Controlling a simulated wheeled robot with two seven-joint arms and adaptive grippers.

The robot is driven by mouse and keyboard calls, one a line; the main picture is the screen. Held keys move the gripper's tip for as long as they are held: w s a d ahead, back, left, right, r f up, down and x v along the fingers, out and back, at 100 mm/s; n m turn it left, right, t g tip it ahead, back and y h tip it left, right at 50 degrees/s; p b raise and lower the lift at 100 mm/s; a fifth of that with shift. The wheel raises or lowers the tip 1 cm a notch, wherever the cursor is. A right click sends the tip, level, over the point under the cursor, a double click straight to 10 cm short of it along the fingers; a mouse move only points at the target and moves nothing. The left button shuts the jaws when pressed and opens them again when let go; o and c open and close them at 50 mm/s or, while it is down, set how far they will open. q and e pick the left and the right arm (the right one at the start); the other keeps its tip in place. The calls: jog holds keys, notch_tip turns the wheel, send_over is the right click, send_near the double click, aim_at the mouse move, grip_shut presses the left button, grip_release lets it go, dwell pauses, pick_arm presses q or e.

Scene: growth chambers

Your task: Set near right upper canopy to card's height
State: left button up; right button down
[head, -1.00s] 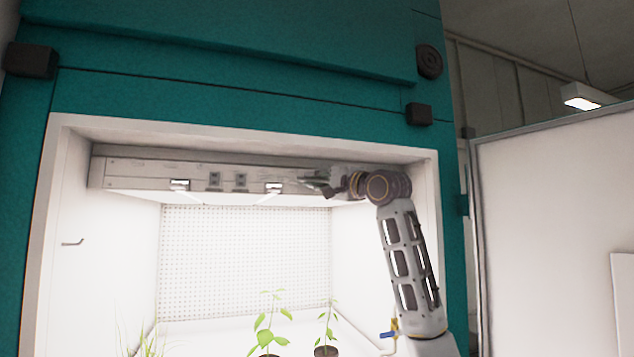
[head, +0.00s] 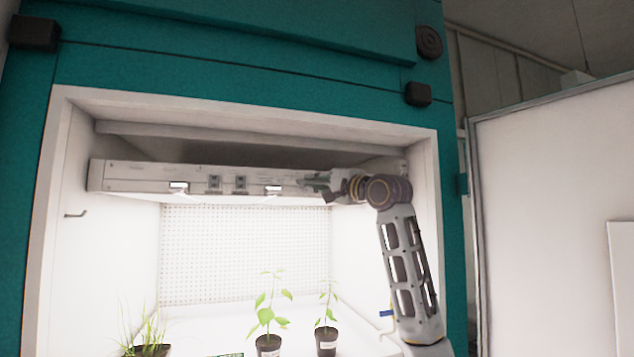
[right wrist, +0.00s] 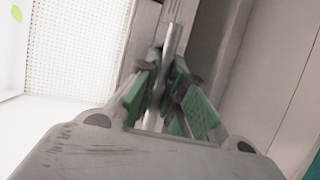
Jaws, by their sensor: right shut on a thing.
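A green card-like edge (head: 230,355) shows at the bottom of the head view, mostly cut off. My left gripper is not in view.
Two potted plants (head: 268,343) (head: 326,338) and a pot of grass (head: 150,349) stand below the canopy. A hook (head: 75,215) is on the left wall. The open white door (head: 545,200) stands to the right. The perforated back wall (head: 245,255) is clear.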

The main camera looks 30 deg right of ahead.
aim_at(307, 193)
jog(key=shift+f+b, duration=0.95)
jog(key=shift+f, duration=0.8)
jog(key=c, duration=1.5)
grip_release()
jog(key=shift+s, duration=0.1)
jog(key=v, duration=1.1)
jog(key=shift+s, duration=0.4)
jog(key=shift+d, duration=0.1)
